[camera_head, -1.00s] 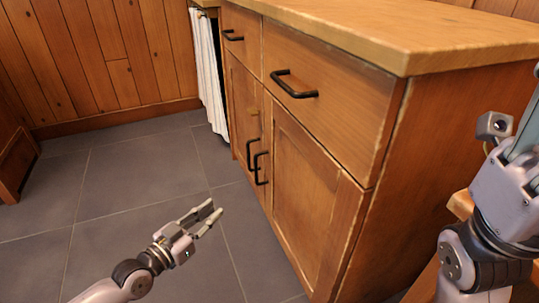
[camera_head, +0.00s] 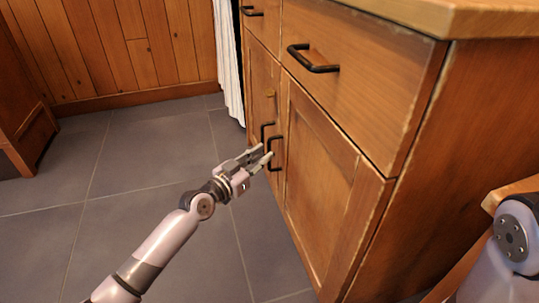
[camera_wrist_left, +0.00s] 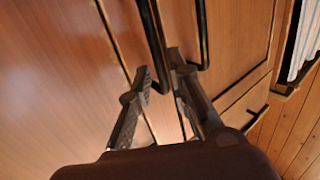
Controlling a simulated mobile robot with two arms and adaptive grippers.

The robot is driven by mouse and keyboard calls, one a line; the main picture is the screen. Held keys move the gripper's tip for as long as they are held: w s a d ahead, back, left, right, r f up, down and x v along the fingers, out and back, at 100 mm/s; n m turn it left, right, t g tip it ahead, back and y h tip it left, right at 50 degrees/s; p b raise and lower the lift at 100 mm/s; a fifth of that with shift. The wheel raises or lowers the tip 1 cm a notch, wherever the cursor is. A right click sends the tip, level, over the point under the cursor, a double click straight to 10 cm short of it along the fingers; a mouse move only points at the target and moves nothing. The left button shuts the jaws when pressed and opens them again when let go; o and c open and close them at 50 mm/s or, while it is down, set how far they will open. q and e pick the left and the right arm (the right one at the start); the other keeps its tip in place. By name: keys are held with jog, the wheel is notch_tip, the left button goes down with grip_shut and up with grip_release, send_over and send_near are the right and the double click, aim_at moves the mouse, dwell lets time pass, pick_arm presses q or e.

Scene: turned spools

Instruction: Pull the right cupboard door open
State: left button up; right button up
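The right cupboard door (camera_head: 318,185) is a wooden panel and is shut. Its black bar handle (camera_head: 274,155) stands upright near its left edge. My left gripper (camera_head: 264,153) is open, with its fingertips at that handle. In the left wrist view, the open fingers (camera_wrist_left: 160,68) point at the right door's handle (camera_wrist_left: 152,35), which lies between or just beyond the tips; I cannot tell whether they touch it. The left door's handle (camera_wrist_left: 203,35) is outside the fingers, close to one of them. My right gripper is out of view.
The left door (camera_head: 262,90) is shut beside the right one. Drawers with black handles (camera_head: 312,68) sit above, under the wooden worktop (camera_head: 420,15). A white striped cloth (camera_head: 228,60) hangs past the cabinet. The tiled floor (camera_head: 150,150) is clear.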

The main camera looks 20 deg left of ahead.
aim_at(269, 167)
pick_arm(q)
jog(key=shift+b+x, duration=0.45)
jog(key=shift+x, duration=1.45)
jog(key=shift+c, duration=0.4)
grip_shut()
